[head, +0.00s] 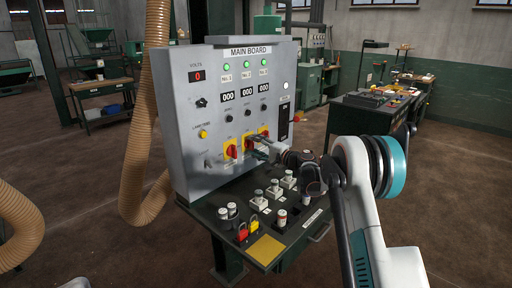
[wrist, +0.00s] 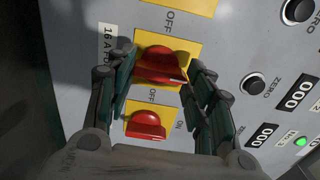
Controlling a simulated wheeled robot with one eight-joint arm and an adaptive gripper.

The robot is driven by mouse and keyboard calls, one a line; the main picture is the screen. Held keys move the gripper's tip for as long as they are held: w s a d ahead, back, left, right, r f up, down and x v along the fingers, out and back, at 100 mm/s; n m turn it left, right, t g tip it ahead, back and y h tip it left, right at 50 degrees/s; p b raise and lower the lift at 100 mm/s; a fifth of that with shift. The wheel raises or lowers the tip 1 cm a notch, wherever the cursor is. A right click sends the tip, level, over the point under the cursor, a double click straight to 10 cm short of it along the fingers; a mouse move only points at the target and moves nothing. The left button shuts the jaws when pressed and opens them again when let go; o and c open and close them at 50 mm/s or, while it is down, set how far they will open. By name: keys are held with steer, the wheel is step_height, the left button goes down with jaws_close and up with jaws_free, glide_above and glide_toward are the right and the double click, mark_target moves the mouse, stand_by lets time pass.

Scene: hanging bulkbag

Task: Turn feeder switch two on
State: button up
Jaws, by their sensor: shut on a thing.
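The main board (head: 213,103) carries three feeder switches in a row, red knobs on yellow plates. The left switch (head: 231,150) is clear of my gripper in the head view. My gripper (head: 257,147) reaches the board from the right at the middle switch (head: 248,142). In the wrist view my gripper (wrist: 164,66) is shut on a red knob (wrist: 160,60), one finger on each side. Another red knob (wrist: 145,124) sits lower, between the finger bases and free of them. The right switch (head: 264,133) shows partly behind my gripper.
Green lamps (head: 245,74), counters (head: 247,91) and zero knobs (head: 249,113) sit above the switches. A hose (head: 140,130) hangs at the left.

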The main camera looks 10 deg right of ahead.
steer(key=o, duration=1.1)
steer(key=shift+c, duration=0.2)
steer(key=shift+d, duration=0.1)
steer(key=v, duration=1.2)
